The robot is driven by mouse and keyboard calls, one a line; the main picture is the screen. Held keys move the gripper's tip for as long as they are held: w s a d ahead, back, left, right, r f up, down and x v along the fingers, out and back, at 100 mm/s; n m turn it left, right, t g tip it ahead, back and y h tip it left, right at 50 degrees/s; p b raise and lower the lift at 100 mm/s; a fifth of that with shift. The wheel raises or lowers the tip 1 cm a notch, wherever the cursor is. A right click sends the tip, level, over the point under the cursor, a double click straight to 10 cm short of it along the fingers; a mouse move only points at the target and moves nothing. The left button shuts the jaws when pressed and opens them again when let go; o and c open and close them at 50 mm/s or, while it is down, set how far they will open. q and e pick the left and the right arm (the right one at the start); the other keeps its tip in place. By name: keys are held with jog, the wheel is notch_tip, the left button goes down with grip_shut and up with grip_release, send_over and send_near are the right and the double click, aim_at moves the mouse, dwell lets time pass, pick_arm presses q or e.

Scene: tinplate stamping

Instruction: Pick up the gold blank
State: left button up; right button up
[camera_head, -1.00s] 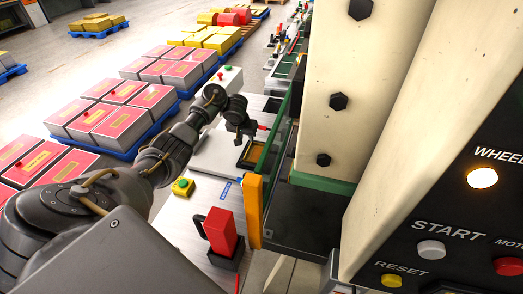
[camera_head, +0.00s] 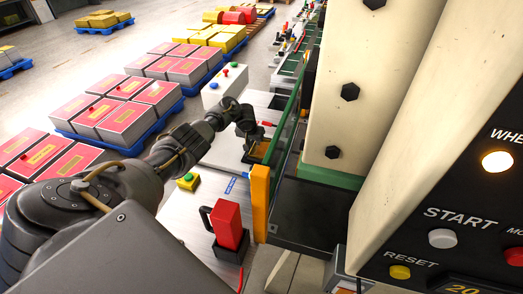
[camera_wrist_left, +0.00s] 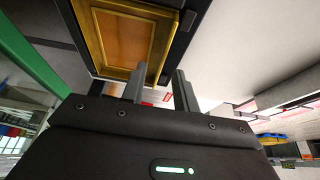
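The gold blank (camera_wrist_left: 124,40) shows in the left wrist view as a gold-rimmed rectangle with an orange-brown middle, set in a dark holder (camera_wrist_left: 178,42). In the head view only part of the gold blank (camera_head: 262,149) shows, beside the green-edged guard. My left gripper (camera_wrist_left: 157,82) is open, its two grey fingers apart and pointing at the blank's near edge. One finger overlaps that edge in the picture; I cannot tell whether it touches. In the head view my left gripper (camera_head: 250,150) hangs just over the blank and hides part of it. My right gripper is not in view.
The cream press column (camera_head: 370,90) and green-edged guard (camera_head: 283,125) stand close right of the left gripper. Stacked red-topped boxes (camera_head: 110,110) lie left.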

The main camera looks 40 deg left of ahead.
pick_arm(q)
jog(key=shift+x, duration=0.9)
jog(key=c, duration=0.6)
grip_shut()
jog(key=shift+r, duration=0.15)
